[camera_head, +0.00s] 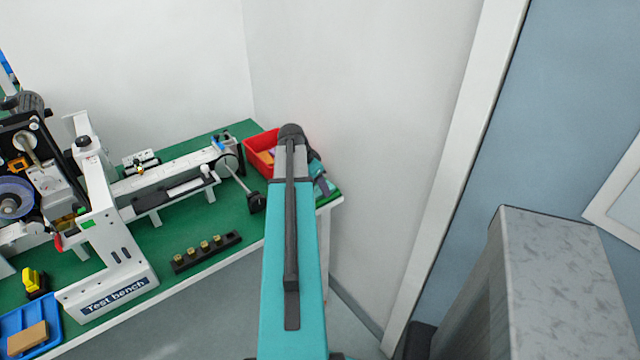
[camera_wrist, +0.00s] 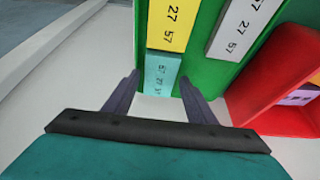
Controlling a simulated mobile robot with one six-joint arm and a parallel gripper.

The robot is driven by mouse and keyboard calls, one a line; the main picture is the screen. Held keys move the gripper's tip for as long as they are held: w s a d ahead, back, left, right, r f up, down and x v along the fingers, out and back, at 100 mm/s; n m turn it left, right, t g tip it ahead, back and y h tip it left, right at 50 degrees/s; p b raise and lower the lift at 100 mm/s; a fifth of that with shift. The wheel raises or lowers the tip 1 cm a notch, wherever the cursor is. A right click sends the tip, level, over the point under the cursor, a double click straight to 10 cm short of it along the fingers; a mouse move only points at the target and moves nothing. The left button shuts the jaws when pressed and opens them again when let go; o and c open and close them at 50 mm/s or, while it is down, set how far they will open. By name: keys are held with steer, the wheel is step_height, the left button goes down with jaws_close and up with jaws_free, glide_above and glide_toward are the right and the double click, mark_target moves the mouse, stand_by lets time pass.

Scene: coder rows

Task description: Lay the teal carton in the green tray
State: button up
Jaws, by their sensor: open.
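My gripper (camera_wrist: 159,84) is open, with one dark finger on each side of the carton's near part in the picture. I cannot tell whether the fingers are level with it or still above it; no contact shows. A yellow carton (camera_wrist: 168,22) lies directly beyond the teal one. In the head view my arm hides most of this spot.
A red bin (camera_head: 262,142) holding small items stands by the gripper; it also shows in the wrist view (camera_wrist: 270,80). A pale grey carton (camera_wrist: 237,28) lies between. The green bench (camera_head: 205,228) carries a test machine (camera_head: 105,235) and a blue tray (camera_head: 14,338). A wall stands behind.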

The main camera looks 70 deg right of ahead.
steer(key=shift+s+a, duration=0.1)
steer(key=shift+s, duration=0.1)
steer(key=shift+r+p, duration=0.55)
steer(key=shift+r, duration=0.1)
steer(key=shift+w+a+r+b, duration=0.25)
steer(key=shift+r+b, duration=0.1)
steer(key=shift+r, duration=0.3)
steer(key=b+v, duration=0.1)
steer(key=v, duration=0.9)
steer(key=shift+r, duration=0.15)
steer(key=shift+w+d+r, duration=0.1)
steer(key=shift+w+r, duration=0.05)
